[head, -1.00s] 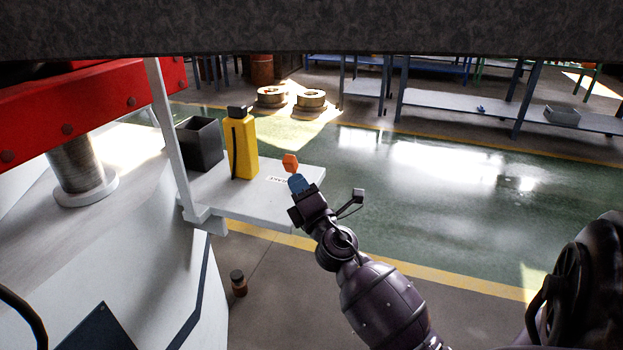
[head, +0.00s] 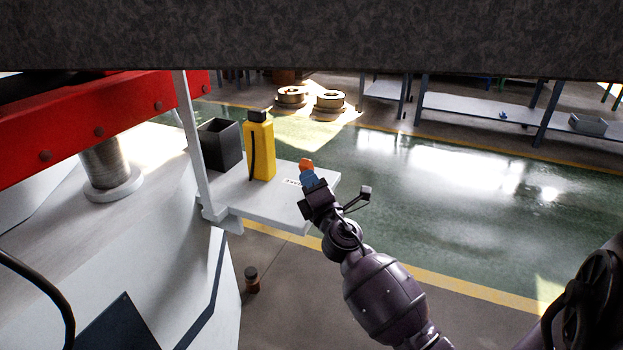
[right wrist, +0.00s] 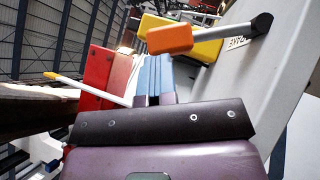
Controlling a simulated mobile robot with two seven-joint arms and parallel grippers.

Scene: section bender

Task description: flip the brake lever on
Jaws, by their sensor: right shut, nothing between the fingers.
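The brake lever has an orange handle (head: 306,164) just beyond my fingertips in the head view. In the right wrist view its orange handle (right wrist: 169,39) sits on a grey rod that runs right to a dark pivot end, beside a partly visible label. My right gripper (head: 309,180) is shut and empty, with its blue fingers together. In the right wrist view the fingers (right wrist: 154,76) are just below the handle; I cannot tell whether they touch it. In the head view they cover the handle's lower part. My left gripper is out of view.
A white shelf (head: 268,207) carries a black open box (head: 220,146) and a yellow container (head: 261,150), left of the lever. A white post (head: 188,135) and red beam (head: 80,132) stand further left. Green floor to the right is clear.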

